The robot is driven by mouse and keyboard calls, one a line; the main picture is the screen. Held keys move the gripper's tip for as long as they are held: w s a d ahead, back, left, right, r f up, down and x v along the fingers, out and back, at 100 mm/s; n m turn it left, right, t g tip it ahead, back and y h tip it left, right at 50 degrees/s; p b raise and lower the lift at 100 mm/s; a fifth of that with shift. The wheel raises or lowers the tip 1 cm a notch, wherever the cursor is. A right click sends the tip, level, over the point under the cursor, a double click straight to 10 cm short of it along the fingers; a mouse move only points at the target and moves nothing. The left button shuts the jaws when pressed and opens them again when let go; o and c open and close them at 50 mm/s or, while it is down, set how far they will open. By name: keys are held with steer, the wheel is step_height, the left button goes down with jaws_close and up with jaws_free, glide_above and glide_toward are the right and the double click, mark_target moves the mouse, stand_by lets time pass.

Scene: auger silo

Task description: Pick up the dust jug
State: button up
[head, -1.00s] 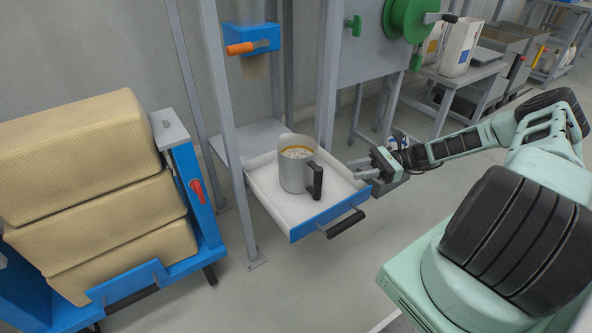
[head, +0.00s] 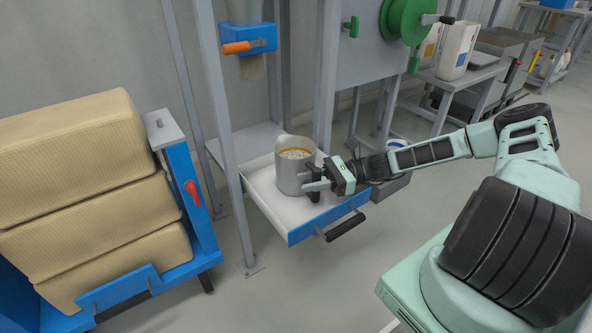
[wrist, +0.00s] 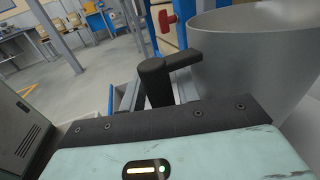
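The dust jug (head: 291,175) is a grey metal jug with an orange-brown ring and pale contents at its top. It stands upright in the white tray drawer (head: 268,205). Its black handle (wrist: 156,82) points toward my gripper and fills the middle of the wrist view, beside the jug's grey wall (wrist: 250,60). My gripper (head: 316,179) is at the handle, with one pale finger in front of it. The fingers look apart, with the handle between them.
The drawer has a blue front with a black pull (head: 345,226). A grey frame post (head: 226,140) rises left of the jug. A blue spout with an orange lever (head: 245,46) hangs above. A blue cart with stacked tan sacks (head: 95,190) stands at left.

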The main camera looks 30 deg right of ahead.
steer(key=shift+w+a, duration=0.1)
steer(key=shift+a, duration=0.1)
jaws_close()
steer(key=shift+r, duration=0.1)
steer(key=shift+r, duration=0.1)
